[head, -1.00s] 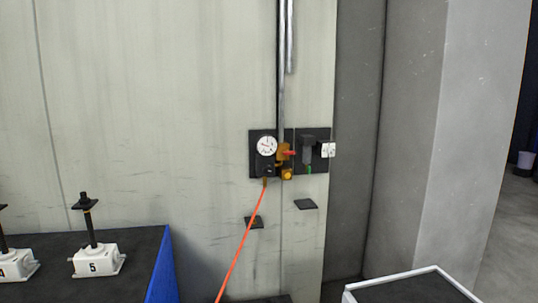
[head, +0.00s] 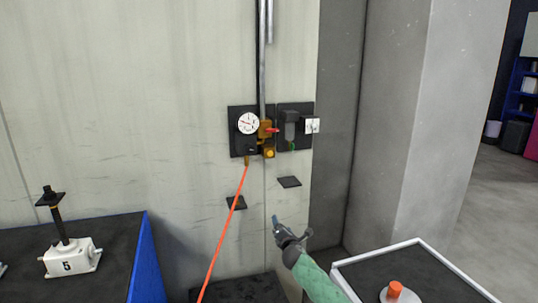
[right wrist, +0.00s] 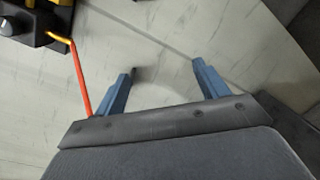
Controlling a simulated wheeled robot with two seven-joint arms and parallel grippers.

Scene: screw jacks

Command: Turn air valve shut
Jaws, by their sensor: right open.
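The air valve (head: 266,131) is a brass-coloured body with a small red handle (head: 273,130), mounted on a black wall panel beside a round white gauge (head: 248,123). The red handle points to the right, roughly level. My right gripper (head: 275,220) is in front of the wall, below and slightly right of the valve, apart from it. In the right wrist view its two blue fingers (right wrist: 162,76) are spread with nothing between them. Part of the dark panel (right wrist: 30,30) with yellow fittings shows at that view's upper left. My left gripper is not in view.
An orange hose (head: 224,232) hangs from the panel down to the left. A filter unit (head: 291,128) sits right of the valve. Two small dark plates (head: 289,182) are below. A screw jack (head: 68,245) stands on the left bench. A white-rimmed tray (head: 378,252) is at lower right.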

